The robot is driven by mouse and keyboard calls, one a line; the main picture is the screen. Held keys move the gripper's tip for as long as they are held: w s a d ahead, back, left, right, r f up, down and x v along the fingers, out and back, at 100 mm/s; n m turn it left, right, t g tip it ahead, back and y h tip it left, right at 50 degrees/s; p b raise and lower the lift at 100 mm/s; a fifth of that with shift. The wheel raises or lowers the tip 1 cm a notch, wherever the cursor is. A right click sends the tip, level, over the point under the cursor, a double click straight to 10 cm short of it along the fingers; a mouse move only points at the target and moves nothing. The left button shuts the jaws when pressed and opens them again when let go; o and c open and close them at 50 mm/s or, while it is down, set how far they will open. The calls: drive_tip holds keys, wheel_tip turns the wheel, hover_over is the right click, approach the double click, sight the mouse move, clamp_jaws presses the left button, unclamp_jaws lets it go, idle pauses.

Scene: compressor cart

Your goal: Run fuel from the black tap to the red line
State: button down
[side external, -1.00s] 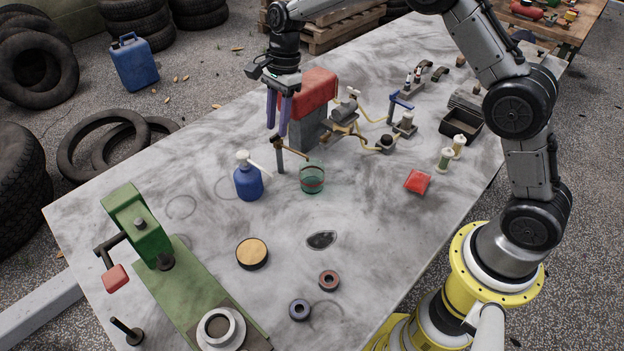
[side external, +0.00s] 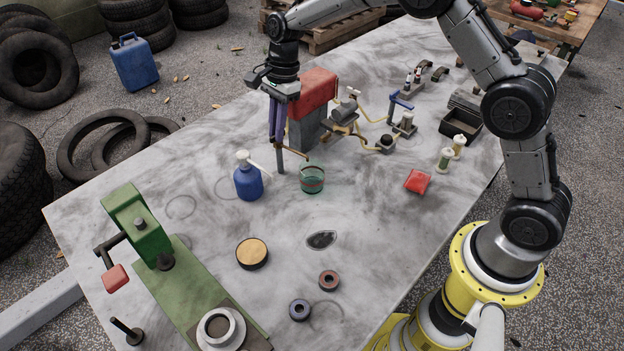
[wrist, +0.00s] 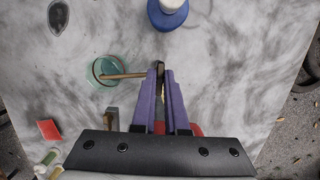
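A dark post (side external: 280,161) with a copper spout (side external: 294,152) stands on the table under my gripper. The spout points over a clear green glass cup (side external: 312,180) with a red line around it. In the wrist view the spout (wrist: 124,76) reaches over the cup (wrist: 103,70); its fill level is unclear. My gripper (side external: 277,140) points down with its purple fingers close together at the top of the post. In the wrist view, the fingertips (wrist: 161,72) close around a small dark piece, the black tap (wrist: 160,66), mostly hidden between them.
A blue pump bottle (side external: 248,180) stands left of the cup. A red-topped grey block (side external: 317,90) stands right behind my fingers. A small pump with yellow hoses (side external: 345,115) and a red packet (side external: 418,181) lie to the right.

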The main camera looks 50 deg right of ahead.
drive_tip(key=n, duration=0.4)
drive_tip(key=shift+g, duration=0.4)
drive_tip(key=n, duration=0.4)
drive_tip(key=shift+n+g+h, duration=0.3)
drive_tip(key=shift+g, duration=0.1)
drive_tip(key=shift+r, duration=0.1)
idle(6.2)
